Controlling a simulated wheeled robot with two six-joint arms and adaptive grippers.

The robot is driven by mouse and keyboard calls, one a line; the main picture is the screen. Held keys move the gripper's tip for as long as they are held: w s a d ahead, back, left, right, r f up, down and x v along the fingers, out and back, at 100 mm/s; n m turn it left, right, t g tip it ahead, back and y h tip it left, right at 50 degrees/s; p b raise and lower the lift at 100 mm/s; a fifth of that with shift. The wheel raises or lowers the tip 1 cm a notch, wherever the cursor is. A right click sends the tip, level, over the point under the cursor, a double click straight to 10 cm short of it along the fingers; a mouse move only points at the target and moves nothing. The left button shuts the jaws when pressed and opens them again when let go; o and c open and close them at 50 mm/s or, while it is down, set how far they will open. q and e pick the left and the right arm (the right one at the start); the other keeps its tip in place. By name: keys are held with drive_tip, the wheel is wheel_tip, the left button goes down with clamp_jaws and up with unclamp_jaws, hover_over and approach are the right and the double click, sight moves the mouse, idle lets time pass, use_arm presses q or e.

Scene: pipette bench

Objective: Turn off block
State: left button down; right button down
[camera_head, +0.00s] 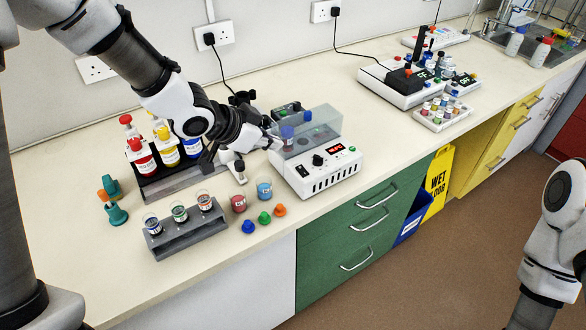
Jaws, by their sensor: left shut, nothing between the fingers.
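The block (318,170) is a white bench unit with a clear lid, a black knob (318,160) and a lit red display (336,149) on its front. The display's reading is too small to tell for sure. My left gripper (270,142) is at the block's left side, near the clear lid. It is shut and empty. I cannot tell whether it touches the block.
A grey rack (188,234) with several small vials stands front left. Loose jars and coloured caps (264,217) lie before the block. Another instrument (400,84) stands farther right, with clear bench between.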

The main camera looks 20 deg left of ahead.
use_arm(q)
drive_tip(key=shift+w+d, duration=0.1)
drive_tip(key=p, duration=0.2)
hover_over(302, 170)
drive_tip(key=s+a, duration=0.1)
wheel_tip(302, 170, down, 6)
drive_tip(key=shift+s+f, duration=0.15)
drive_tip(key=f, duration=0.3)
drive_tip(key=shift+w+a+f, duration=0.1)
drive_tip(key=shift+w+f, duration=0.2)
drive_tip(key=shift+f, duration=0.1)
drive_tip(key=shift+a+f, duration=0.15)
drive_tip(key=shift+f, duration=0.25)
